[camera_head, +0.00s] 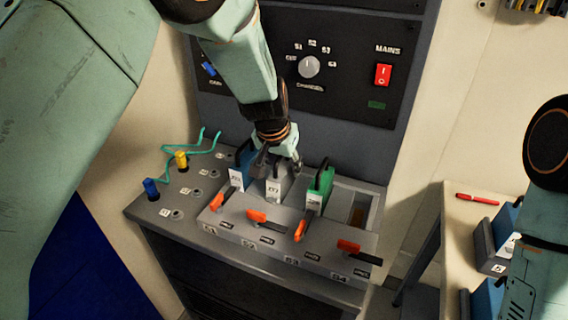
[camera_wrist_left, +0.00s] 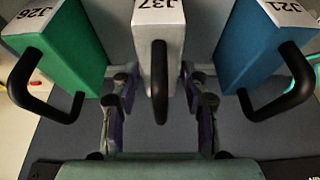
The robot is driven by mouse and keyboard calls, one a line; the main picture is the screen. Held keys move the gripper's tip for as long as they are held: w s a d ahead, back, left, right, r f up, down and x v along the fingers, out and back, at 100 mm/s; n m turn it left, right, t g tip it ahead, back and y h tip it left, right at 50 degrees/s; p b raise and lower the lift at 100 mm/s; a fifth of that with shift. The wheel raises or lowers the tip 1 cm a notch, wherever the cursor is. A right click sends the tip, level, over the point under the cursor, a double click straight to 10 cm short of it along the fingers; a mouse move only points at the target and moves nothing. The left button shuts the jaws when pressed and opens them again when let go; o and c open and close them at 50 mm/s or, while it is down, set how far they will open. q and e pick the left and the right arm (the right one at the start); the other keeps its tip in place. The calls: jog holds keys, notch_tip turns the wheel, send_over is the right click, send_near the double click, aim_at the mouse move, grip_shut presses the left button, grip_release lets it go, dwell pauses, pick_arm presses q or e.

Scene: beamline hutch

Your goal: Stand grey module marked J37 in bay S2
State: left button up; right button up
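The grey module J37 (camera_head: 274,189) stands upright in the rack at bay S2, between the blue and green modules; its base is partly hidden, so I cannot tell how deep it sits. It also shows in the left wrist view (camera_wrist_left: 158,35), with a black handle toward the camera. My left gripper (camera_head: 277,160) is at the top of J37. In the left wrist view its fingers (camera_wrist_left: 160,112) are apart, one on each side of the handle, with visible gaps to it. The S2 lever (camera_head: 257,216) has an orange grip pointing left. My right arm shows at the right; its gripper is out of view.
A blue module J21 (camera_wrist_left: 255,45) and a green module J26 (camera_wrist_left: 62,45) stand close on either side. Bay S4 (camera_head: 358,211) at the right is open and empty. Blue and yellow plugs (camera_head: 181,160) with a green cable stand left. A side table (camera_head: 462,215) is at the right.

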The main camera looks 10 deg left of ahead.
pick_arm(q)
jog(key=shift+o, duration=1.1)
jog(key=v, duration=1.2)
